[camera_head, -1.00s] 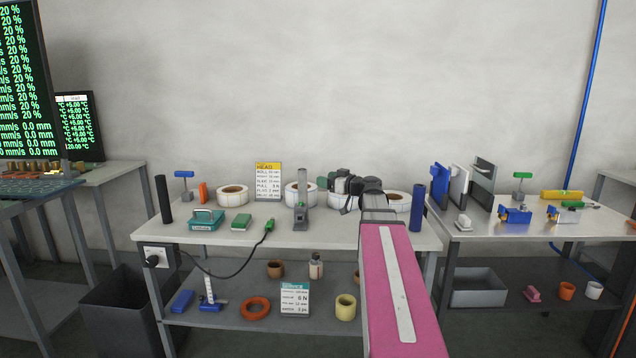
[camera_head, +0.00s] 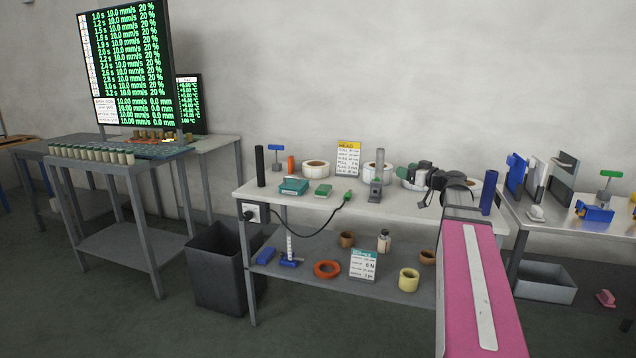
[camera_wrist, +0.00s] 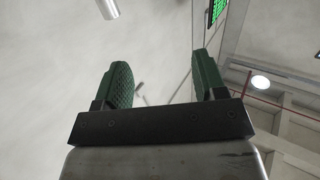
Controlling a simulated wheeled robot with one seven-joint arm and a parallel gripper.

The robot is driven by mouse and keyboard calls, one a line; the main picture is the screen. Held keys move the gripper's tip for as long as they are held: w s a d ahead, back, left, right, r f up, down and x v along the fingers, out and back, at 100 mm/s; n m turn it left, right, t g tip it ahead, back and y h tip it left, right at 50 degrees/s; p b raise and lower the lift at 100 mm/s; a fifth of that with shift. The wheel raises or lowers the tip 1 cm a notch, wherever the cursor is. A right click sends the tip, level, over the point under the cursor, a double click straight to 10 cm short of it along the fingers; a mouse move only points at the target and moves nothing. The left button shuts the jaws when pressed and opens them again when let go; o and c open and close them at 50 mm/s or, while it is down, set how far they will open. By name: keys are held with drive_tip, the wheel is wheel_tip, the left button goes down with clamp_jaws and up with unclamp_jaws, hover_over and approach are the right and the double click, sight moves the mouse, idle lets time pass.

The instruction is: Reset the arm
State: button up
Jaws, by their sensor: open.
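My gripper (camera_wrist: 160,85) shows in the wrist view with its two green, textured fingers spread apart and nothing between them. The wrist view looks toward the pale wall and ceiling. In the head view my pink arm link reaches forward at the lower right. The dark wrist parts and my gripper (camera_head: 425,177) appear above the back right of the middle bench (camera_head: 335,207). They partly hide a white label roll there.
The middle bench holds label rolls (camera_head: 316,171), a yellow-topped HEAD card (camera_head: 348,158) and small tools. A lower shelf carries an orange ring (camera_head: 327,269). A dark bin (camera_head: 222,268) stands left. A screen (camera_head: 127,66) rises above the left table.

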drive_tip(key=s+a+f+m+g+h, duration=0.1)
drive_tip(key=s+a+f+g, duration=0.25)
drive_tip(key=f, duration=0.45)
drive_tip(key=s+a+f+m+g+h, duration=0.1)
drive_tip(key=s+a+f+g, duration=0.1)
drive_tip(key=a+f, duration=0.35)
drive_tip(key=s+a+f+m+g+h, duration=0.1)
drive_tip(key=s+a+f+g, duration=0.15)
drive_tip(key=f, duration=0.65)
drive_tip(key=s+a+f+m+g+h, duration=0.1)
drive_tip(key=s+f+m+g+h, duration=0.3)
drive_tip(key=s+f, duration=1.3)
drive_tip(key=g+h, duration=0.2)
drive_tip(key=h, duration=0.2)
drive_tip(key=shift+f+m, duration=0.25)
drive_tip(key=shift+m, duration=0.05)
